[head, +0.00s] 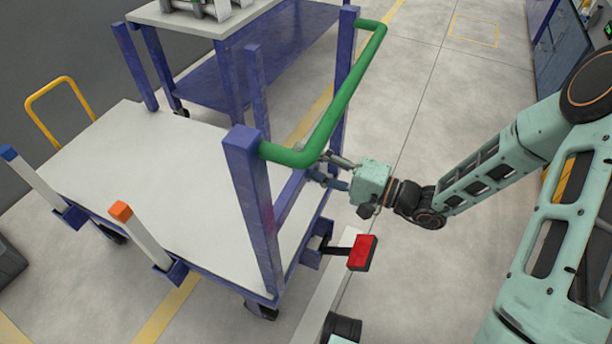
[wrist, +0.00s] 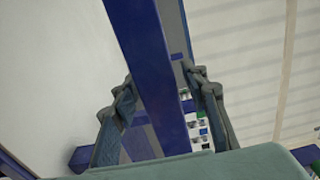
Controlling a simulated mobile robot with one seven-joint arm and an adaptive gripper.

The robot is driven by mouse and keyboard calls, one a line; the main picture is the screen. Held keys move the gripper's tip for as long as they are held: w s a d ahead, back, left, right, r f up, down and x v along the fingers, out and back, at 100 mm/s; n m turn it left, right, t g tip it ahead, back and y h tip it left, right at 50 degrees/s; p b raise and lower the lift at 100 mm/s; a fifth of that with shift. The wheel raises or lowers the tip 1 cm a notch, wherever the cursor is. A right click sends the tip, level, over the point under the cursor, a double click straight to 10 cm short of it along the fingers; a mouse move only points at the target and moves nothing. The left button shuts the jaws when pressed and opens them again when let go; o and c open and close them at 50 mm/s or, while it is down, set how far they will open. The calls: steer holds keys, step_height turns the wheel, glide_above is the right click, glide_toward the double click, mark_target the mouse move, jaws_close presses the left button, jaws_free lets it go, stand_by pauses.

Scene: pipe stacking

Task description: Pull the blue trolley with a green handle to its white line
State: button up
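The blue trolley (head: 255,215) has a pale deck and a green handle (head: 335,110) joining its upright posts. My gripper (head: 332,172) is beside the trolley's handle end, just below the green handle in the head view. In the wrist view, my fingers (wrist: 163,88) are spread apart on either side of a blue bar (wrist: 150,70). Whether they touch the bar is unclear. The green handle does not show there. A white line (head: 318,308) lies on the floor by the trolley's near end, partly hidden by the trolley.
A red pedal (head: 362,252) juts from the trolley's handle end, below my gripper. Another blue cart (head: 205,80) stands behind. A yellow handle (head: 60,92) is at the far left. Blue cabinets (head: 562,60) stand at upper right. Open floor (head: 425,90) lies right of the trolley.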

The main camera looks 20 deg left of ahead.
steer(key=shift+o, duration=0.6)
steer(key=shift+w+d+f, duration=0.1)
steer(key=shift+w, duration=0.05)
steer(key=shift+w, duration=0.1)
steer(key=shift+d, duration=0.35)
steer(key=d, duration=1.1)
steer(key=shift+s+d, duration=0.2)
steer(key=shift+s, duration=0.25)
